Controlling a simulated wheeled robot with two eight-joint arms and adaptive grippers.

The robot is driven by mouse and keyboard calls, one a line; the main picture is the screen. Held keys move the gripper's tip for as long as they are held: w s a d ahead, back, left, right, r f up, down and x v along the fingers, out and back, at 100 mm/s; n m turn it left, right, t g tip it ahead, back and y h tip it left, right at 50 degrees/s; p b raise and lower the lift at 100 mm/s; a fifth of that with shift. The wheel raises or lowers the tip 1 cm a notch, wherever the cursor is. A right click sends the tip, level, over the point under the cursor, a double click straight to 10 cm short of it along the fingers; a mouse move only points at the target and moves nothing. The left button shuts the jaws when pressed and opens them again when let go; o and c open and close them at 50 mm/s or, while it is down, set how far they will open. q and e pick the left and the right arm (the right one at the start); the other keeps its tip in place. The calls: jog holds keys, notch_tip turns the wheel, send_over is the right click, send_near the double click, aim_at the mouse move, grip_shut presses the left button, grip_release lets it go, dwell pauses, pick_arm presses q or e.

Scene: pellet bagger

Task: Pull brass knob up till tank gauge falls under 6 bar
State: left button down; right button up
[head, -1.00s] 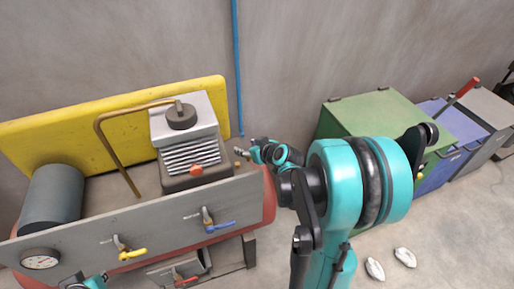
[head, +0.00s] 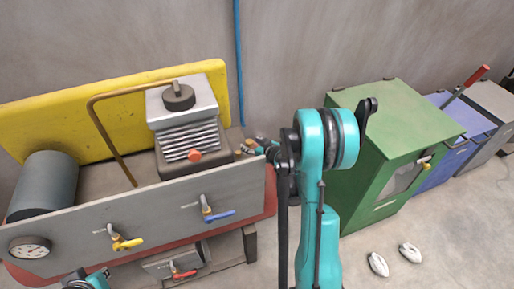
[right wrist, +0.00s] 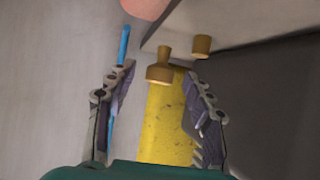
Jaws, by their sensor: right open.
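The brass knob (right wrist: 160,68), with a narrow neck and wider rim, shows between the open fingers of my right gripper (right wrist: 158,76) in the right wrist view. I see no clear contact. A second, shorter brass piece (right wrist: 202,46) stands beside it. In the head view my right gripper (head: 262,146) is at the right end of the compressor, next to the small brass fittings (head: 247,144), partly hidden by my arm. The tank gauge (head: 30,248) is a white dial on the grey panel at lower left; its reading is too small to tell. My left gripper (head: 88,283) is at the bottom edge, mostly cut off.
A yellow guard (head: 60,115) stands behind.

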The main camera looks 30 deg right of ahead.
jog(key=shift+b+x, duration=0.3)
jog(key=shift+x, duration=1.05)
grip_shut()
jog(key=shift+r, duration=0.2)
jog(key=shift+r+p, duration=0.5)
jog(key=shift+r, duration=0.1)
jog(key=shift+d+r, duration=0.1)
grip_release()
